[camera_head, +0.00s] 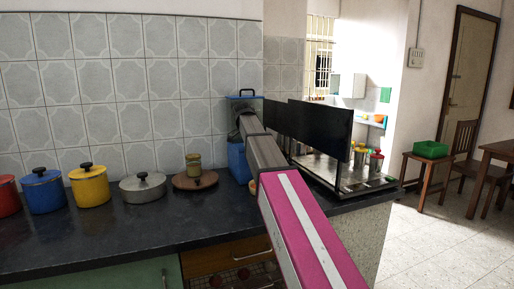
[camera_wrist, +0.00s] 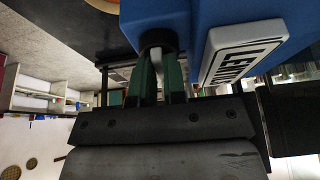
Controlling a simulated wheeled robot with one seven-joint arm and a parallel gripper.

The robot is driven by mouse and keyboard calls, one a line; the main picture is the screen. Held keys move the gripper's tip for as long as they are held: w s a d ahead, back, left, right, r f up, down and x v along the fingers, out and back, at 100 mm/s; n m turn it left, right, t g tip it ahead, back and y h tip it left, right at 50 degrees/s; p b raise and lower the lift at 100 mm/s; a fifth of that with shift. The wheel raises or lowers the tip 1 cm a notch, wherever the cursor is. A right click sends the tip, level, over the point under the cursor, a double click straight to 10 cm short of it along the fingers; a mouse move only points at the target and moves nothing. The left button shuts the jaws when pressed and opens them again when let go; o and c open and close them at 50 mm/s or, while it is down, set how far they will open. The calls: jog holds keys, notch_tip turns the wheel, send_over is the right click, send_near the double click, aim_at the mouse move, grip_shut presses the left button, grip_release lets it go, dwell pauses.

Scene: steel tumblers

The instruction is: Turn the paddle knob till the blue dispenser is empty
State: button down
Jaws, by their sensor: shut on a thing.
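The blue dispenser (camera_head: 237,160) stands on the dark counter against the tiled wall. My arm covers much of it in the head view. In the wrist view the dispenser (camera_wrist: 195,15) fills the top right, with a white label whose lettering is cut off. The pale paddle knob (camera_wrist: 157,66) sticks out of a black round collar under it. My gripper (camera_wrist: 158,78) is shut on the knob, one green-padded finger on each side. The knob and my fingers are hidden in the head view. The liquid level inside the dispenser cannot be seen.
Left along the counter are a small jar (camera_head: 193,165) on a round wooden board (camera_head: 207,181), a grey lidded pot (camera_head: 143,191), and yellow (camera_head: 90,188) and blue (camera_head: 43,194) pots. A dark-panelled rack (camera_head: 320,127) stands close on the right. Counter front left is clear.

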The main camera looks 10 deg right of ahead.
jog(key=shift+s+f, duration=0.1)
jog(key=c, duration=1.2)
grip_release()
jog(key=v, duration=1)
jog(key=shift+r, duration=0.4)
